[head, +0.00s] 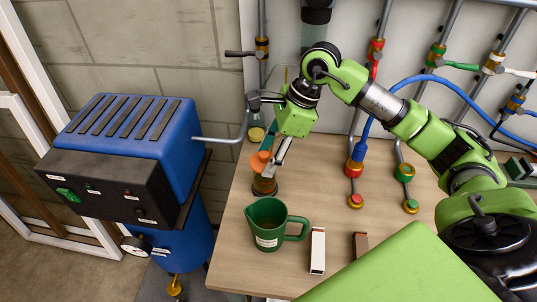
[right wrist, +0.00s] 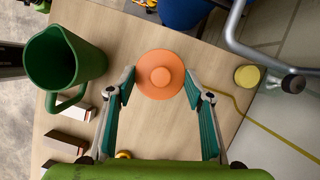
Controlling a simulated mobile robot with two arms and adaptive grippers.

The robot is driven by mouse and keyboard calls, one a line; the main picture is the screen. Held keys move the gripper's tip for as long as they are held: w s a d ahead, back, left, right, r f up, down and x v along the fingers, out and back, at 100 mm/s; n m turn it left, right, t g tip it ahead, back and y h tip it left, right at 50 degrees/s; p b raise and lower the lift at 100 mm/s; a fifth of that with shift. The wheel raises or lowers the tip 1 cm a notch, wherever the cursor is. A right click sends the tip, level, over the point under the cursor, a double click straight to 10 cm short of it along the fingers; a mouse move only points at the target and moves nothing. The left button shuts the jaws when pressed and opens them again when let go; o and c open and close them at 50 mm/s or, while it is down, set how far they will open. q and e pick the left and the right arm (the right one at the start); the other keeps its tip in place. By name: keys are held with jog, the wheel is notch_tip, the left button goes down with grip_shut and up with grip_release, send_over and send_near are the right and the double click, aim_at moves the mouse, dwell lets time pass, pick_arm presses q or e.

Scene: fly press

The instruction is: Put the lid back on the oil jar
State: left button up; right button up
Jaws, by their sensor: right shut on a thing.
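The orange lid (head: 260,161) with its round knob is at the tips of my right gripper (head: 277,158), directly over the oil jar. In the right wrist view the lid (right wrist: 160,74) shows from above between the two fingertips, and my right gripper (right wrist: 160,86) is shut on it. The oil jar (head: 264,186) is amber and stands upright on the table. The lid hides the jar in the right wrist view. I cannot tell whether the lid touches the jar's rim. My left gripper is not in view.
A green jug (head: 267,224) stands in front of the jar on the wooden table (head: 235,258). White (head: 318,250) and brown (head: 360,244) boxes lie to its right. A blue machine (head: 130,150) is at left, its grey pipe (head: 222,140) reaching near the jar. Coloured valves line the back.

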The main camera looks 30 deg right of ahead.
jog(key=o, duration=1.1)
jog(key=shift+c, duration=0.2)
jog(key=o, duration=0.5)
jog(key=shift+r, duration=0.15)
jog(key=shift+r+p, duration=2.1)
jog(key=shift+r, duration=1.3)
grip_shut()
